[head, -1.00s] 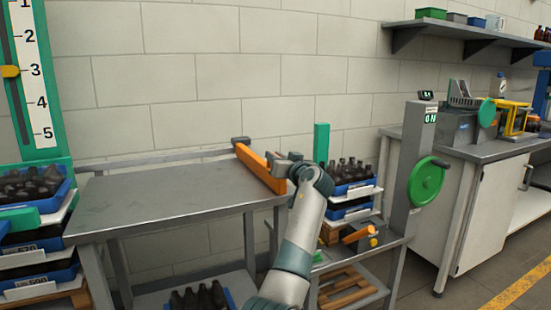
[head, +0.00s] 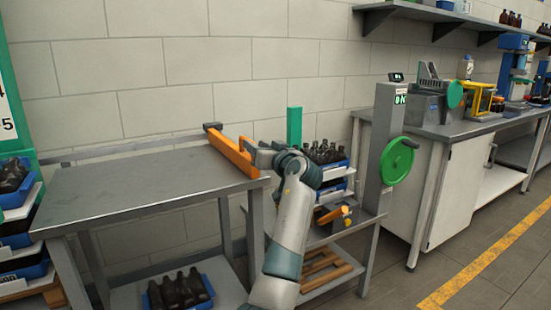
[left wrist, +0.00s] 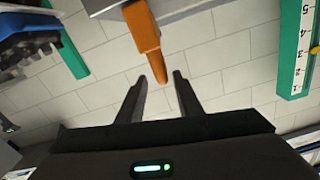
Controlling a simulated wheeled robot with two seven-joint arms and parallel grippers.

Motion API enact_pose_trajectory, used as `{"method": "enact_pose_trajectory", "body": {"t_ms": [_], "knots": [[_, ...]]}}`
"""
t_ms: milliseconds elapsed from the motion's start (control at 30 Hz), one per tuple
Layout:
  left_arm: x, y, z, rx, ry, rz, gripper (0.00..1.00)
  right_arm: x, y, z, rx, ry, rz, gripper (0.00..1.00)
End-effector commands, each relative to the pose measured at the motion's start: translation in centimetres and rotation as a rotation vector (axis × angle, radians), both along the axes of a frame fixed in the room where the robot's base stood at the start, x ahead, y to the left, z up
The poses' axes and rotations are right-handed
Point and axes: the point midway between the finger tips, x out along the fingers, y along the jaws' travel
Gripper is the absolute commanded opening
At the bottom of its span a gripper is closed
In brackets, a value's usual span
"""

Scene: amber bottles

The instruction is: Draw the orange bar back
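The orange bar (head: 232,151) lies along the right edge of the grey metal table, with a dark grey block at its far end. My left gripper (head: 262,155) is at the near end of the bar, on its right side in the head view. In the left wrist view the fingers of my left gripper (left wrist: 160,77) are apart. The tip of the orange bar (left wrist: 146,40) shows at the gap between the fingertips; I cannot tell whether they touch it. My right gripper is not in view.
The grey table top (head: 130,185) is bare. A green post (head: 294,127) and a blue crate of dark bottles (head: 325,160) stand right of the bar. A grey column with a green handwheel (head: 398,160) stands farther right. Dark bottles (head: 180,290) sit on the lower shelf.

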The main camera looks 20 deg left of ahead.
Motion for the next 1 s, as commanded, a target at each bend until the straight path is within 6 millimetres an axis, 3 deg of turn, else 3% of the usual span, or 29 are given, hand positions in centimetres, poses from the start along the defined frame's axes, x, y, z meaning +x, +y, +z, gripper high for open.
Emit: {"method": "enact_pose_trajectory", "body": {"t_ms": [300,500,1000], "knots": [[-4.2,-5.2,-0.1,0.000,-0.001,-0.003,0.33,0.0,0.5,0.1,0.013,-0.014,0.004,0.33],[-6.2,-7.5,0.0,0.000,0.000,-0.002,0.33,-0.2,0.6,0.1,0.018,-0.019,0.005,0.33],[-7.2,-8.6,0.0,0.002,0.000,-0.001,0.33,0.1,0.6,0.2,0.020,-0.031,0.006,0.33]]}}
